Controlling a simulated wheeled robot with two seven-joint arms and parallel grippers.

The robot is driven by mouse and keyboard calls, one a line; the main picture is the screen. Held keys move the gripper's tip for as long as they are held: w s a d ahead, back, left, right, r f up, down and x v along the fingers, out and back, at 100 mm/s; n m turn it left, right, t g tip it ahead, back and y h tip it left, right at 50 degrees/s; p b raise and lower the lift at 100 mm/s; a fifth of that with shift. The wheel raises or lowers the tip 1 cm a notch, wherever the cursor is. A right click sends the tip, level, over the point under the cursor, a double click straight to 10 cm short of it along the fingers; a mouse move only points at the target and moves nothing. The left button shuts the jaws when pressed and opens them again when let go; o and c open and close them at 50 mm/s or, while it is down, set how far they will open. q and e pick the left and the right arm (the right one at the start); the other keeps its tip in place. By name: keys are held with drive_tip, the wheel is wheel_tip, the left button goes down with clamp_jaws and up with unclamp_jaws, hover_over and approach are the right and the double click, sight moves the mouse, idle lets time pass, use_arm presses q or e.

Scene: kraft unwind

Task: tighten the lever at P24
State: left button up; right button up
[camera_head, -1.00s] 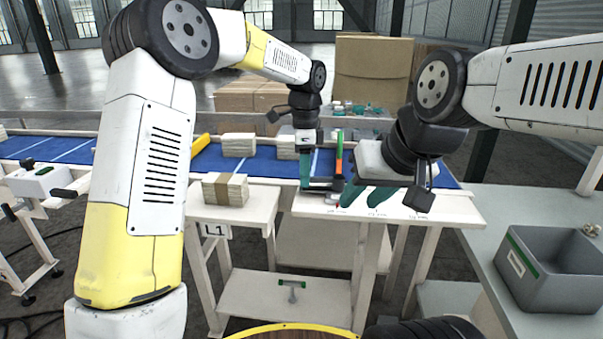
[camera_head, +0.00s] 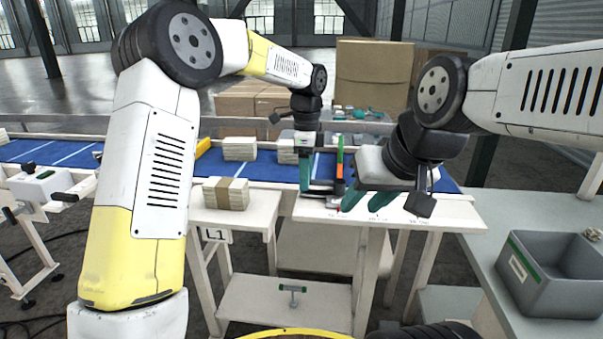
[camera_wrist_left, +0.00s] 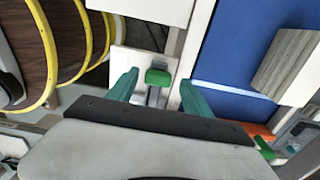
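My left gripper (camera_head: 305,178) points straight down at the near edge of the blue belt, beside the white tables. In the left wrist view its two teal fingers (camera_wrist_left: 158,80) are apart. A green-capped lever (camera_wrist_left: 158,77) on a white plate shows between the fingers; whether they touch it cannot be told. A similar green-topped T-shaped piece (camera_head: 292,289) shows on the lower shelf in the head view. My right gripper (camera_head: 367,200) has its teal fingers apart, over the right white table, apparently empty. No P24 label is readable.
A strapped stack (camera_head: 226,194) lies on the table marked L1. More stacks (camera_head: 240,149) sit on the blue belt (camera_head: 65,151). A green and orange upright (camera_head: 340,165) stands beside my left gripper. A grey bin (camera_head: 555,275) is at the right.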

use_arm(q)
wheel_tip(320, 180, up, 8)
drive_tip(key=shift+f, duration=0.15)
idle(0.6)
drive_tip(key=shift+s+a, duration=0.15)
drive_tip(key=s+a+r+n+t+h, duration=0.1)
drive_tip(key=s+a+r+n, duration=0.25)
drive_tip(key=s+a, duration=0.25)
drive_tip(key=s+a+r+n+t, duration=0.2)
drive_tip(key=s+a+r+n, duration=0.1)
drive_tip(key=s+a+n, duration=0.3)
drive_tip(key=s+a+f+n+t, duration=0.1)
drive_tip(key=s+a+f+n, duration=0.1)
drive_tip(key=s+a+n, duration=0.2)
drive_tip(key=s+a+f+n+t+h, duration=0.1)
drive_tip(key=s+a+n, duration=0.4)
drive_tip(key=s, duration=0.5)
wheel_tip(320, 180, down, 3)
drive_tip(key=shift+s+r+n+t, duration=0.15)
drive_tip(key=shift+s+n+t, duration=0.15)
drive_tip(key=shift+n+t, duration=0.4)
